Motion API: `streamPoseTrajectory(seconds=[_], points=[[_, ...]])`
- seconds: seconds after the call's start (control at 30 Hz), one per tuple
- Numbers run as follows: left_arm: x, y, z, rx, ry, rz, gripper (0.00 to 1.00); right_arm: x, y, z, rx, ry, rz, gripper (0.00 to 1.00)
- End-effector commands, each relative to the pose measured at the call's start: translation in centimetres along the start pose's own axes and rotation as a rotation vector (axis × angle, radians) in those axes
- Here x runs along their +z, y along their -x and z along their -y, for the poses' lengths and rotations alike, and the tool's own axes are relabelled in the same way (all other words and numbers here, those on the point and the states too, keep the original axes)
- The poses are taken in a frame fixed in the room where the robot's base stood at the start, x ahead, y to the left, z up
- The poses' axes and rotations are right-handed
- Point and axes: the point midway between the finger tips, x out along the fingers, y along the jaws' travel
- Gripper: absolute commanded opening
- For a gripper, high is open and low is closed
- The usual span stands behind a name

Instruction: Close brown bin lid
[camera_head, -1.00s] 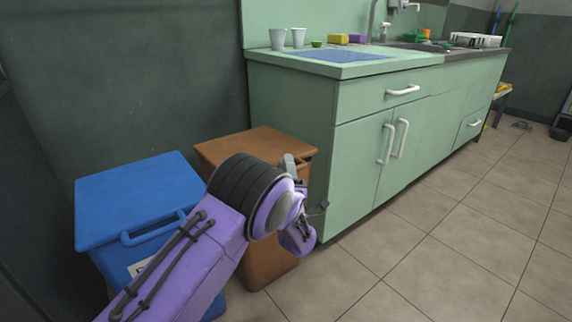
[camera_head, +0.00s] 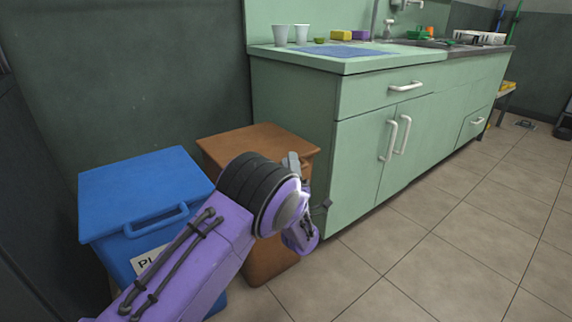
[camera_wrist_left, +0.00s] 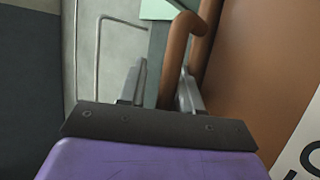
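The brown bin (camera_head: 270,264) stands against the end of the green cabinet in the head view. Its brown lid (camera_head: 250,139) lies flat or nearly flat across the top; I cannot tell whether it is fully down. My left arm hides much of its front. In the left wrist view, my left gripper (camera_wrist_left: 162,82) has its fingers on either side of the brown handle (camera_wrist_left: 174,58), with a gap between the left finger and the handle. The brown bin's wall and a white label (camera_wrist_left: 300,150) are at the right. My right gripper is not in view.
A blue bin (camera_head: 145,190) with its lid down stands to the left of the brown bin. The green cabinet (camera_head: 290,130) with a sink counter rises close on the right. The tiled floor (camera_head: 440,250) at the right is clear.

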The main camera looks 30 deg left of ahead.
Motion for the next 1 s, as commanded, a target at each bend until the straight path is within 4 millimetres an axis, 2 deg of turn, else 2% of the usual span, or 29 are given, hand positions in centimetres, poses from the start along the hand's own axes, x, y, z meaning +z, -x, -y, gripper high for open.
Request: streamPoseTrajectory(seconds=[0.03, 0.17, 0.27, 0.4, 0.43, 0.47, 0.6, 0.7, 1.0], points=[[1.2, 1.0, 0.0, -0.010, 0.014, 0.035, 0.27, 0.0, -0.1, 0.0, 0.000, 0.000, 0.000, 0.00], [1.2, 1.6, -0.1, -0.010, 0.013, 0.038, 0.27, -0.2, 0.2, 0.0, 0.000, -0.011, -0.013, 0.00], [1.1, 3.4, -0.2, -0.011, 0.012, 0.038, 0.27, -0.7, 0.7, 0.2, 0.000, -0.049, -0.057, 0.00], [0.6, 6.8, -0.3, -0.009, 0.012, 0.020, 0.53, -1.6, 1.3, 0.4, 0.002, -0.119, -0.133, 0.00], [0.6, 7.5, -0.2, -0.009, 0.012, 0.016, 0.52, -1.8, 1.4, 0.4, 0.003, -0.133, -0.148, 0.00], [0.4, 8.1, -0.2, -0.009, 0.011, 0.013, 0.27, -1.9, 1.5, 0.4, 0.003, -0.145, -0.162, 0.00], [0.1, 10.0, -0.2, -0.002, 0.008, 0.004, 0.27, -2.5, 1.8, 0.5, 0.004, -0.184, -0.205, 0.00], [-0.1, 10.6, -0.1, -0.001, 0.005, -0.002, 0.27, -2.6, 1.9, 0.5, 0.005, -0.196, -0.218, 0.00], [-0.3, 10.5, -0.1, 0.000, 0.002, -0.006, 0.27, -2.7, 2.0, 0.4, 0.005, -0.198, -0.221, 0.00]])
